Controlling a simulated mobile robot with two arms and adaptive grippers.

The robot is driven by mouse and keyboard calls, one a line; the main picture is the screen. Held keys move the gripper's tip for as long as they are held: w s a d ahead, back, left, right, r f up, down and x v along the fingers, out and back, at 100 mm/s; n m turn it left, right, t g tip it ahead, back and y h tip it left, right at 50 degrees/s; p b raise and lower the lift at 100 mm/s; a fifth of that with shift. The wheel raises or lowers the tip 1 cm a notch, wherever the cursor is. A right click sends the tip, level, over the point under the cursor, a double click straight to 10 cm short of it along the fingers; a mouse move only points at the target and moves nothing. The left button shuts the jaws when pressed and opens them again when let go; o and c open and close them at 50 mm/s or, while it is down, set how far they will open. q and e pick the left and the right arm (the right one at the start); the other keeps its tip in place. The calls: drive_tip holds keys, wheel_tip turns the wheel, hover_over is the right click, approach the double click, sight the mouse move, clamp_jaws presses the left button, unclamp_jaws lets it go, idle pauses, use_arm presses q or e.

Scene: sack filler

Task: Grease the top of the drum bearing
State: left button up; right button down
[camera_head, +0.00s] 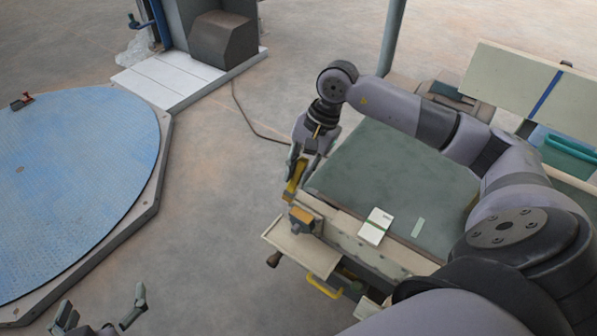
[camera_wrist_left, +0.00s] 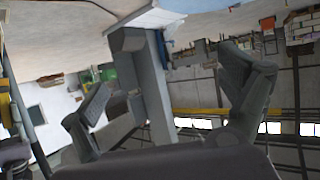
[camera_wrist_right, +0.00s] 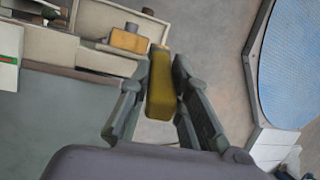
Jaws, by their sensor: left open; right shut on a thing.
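My right gripper (camera_head: 296,178) is shut on a yellow, elongated thing (camera_wrist_right: 160,88) and holds it over the left edge of the green-topped workbench. The thing's far end points toward the bench's pull-out shelf. An orange-yellow block with a grey top (camera_head: 301,222) sits at that shelf; it also shows in the right wrist view (camera_wrist_right: 130,40), apart from the held thing. My left gripper (camera_head: 105,312) is open and empty at the bottom left, over floor beside the blue round platform. I cannot pick out the drum bearing for certain in any view.
The workbench (camera_head: 400,170) carries a white-green booklet (camera_head: 376,225). A beige shelf or drawer (camera_head: 290,240) juts from its front. The blue round platform (camera_head: 75,180) lies left. A machine with a white step (camera_head: 165,80) stands behind. Floor between them is clear except a cable.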

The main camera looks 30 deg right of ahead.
sight(299, 160)
drive_tip(key=shift+r+p, duration=0.35)
drive_tip(key=shift+r, duration=0.35)
drive_tip(key=shift+r+p, duration=0.35)
drive_tip(key=shift+r, duration=0.35)
drive_tip(key=shift+r+p, duration=0.35)
drive_tip(key=shift+r, duration=0.25)
use_arm(q)
drive_tip(key=s+a+f+g+y, duration=0.1)
drive_tip(key=s+a+f+g, duration=0.1)
drive_tip(key=s+f+g, duration=0.2)
drive_tip(key=s+a+f+g+y, duration=0.1)
drive_tip(key=s+f+g, duration=0.3)
drive_tip(key=s, duration=0.4)
drive_tip(key=shift+s+a+n+p, duration=0.3)
drive_tip(key=shift+a+p, duration=0.05)
drive_tip(key=shift+a, duration=0.3)
use_arm(e)
drive_tip(key=shift+r, duration=0.6)
use_arm(q)
drive_tip(key=shift+f, duration=0.1)
